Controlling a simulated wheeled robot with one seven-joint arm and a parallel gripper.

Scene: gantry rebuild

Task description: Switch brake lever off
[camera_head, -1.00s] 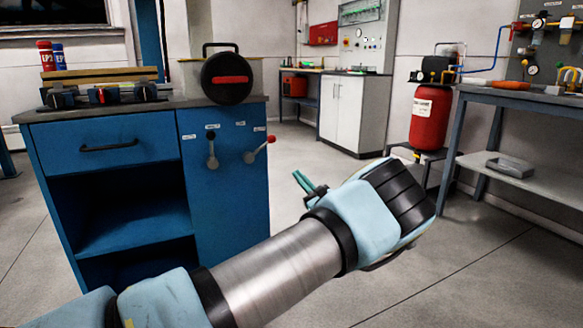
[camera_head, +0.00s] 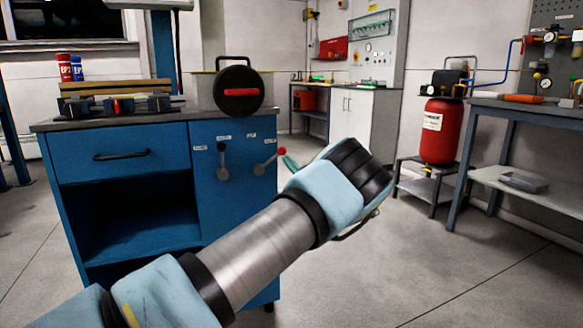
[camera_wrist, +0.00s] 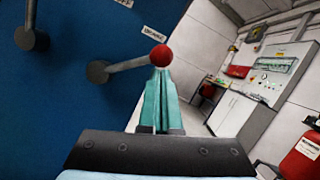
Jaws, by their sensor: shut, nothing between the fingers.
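A lever with a red knob (camera_head: 282,151) is on the blue cabinet's right front panel, its arm slanting up to the right from a grey pivot. In the wrist view its red knob (camera_wrist: 161,56) lies just beyond my fingertips, and a label, hard to read, is above its arm. My gripper (camera_head: 290,162) has its green fingers shut and empty, close to the knob; I cannot tell whether they touch it. In the wrist view the fingers (camera_wrist: 158,78) point at the knob.
The blue cabinet (camera_head: 120,140) carries a round black part with a red bar (camera_head: 239,91) on top. A red tank (camera_head: 438,130) stands at the right beside a grey workbench (camera_head: 520,110). The floor between is open.

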